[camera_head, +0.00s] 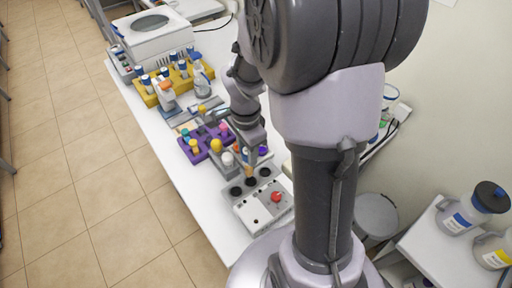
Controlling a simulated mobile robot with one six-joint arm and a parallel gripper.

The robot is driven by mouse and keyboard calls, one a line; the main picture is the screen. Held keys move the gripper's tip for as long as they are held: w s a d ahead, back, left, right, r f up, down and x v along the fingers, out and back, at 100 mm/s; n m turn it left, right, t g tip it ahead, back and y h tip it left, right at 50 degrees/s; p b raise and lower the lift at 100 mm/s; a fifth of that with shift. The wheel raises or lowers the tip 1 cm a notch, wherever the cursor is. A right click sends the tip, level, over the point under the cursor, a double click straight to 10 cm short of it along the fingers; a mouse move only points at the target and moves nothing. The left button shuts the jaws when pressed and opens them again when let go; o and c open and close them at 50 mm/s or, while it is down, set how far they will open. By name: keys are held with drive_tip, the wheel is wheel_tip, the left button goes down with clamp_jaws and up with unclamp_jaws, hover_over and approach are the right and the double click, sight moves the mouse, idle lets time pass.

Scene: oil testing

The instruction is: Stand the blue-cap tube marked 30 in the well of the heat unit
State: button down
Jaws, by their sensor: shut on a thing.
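The heat unit (258,213) is a white box at the near end of the bench, with a red knob and several dark round wells on top. My gripper (250,157) points down just behind and above it, shut on a tube (248,172) whose amber lower part shows over the wells. The fingers hide the tube's cap and any mark on it. I cannot tell whether the tube's tip is above a well or inside one.
A purple rack (185,148) with coloured-cap tubes and a grey rack (218,163) stand close to the left of my gripper. A yellow rack (150,98) of blue-cap tubes and a white machine (150,45) are farther back. The bench's left edge is near.

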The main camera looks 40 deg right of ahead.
drive_tip(key=shift+s+d+f, duration=0.1)
drive_tip(key=shift+d+f, duration=0.2)
drive_tip(key=shift+d, duration=0.05)
drive_tip(key=shift+f+b, duration=0.25)
drive_tip(key=shift+b, duration=0.15)
drive_tip(key=shift+f+b, duration=1.15)
drive_tip(key=shift+f, duration=0.35)
drive_tip(key=shift+f+b, duration=0.2)
drive_tip(key=shift+b, duration=0.15)
drive_tip(key=shift+f+b, duration=1.2)
drive_tip(key=shift+f, duration=0.1)
drive_tip(key=c, duration=0.8)
unclamp_jaws()
drive_tip(key=shift+c, duration=0.2)
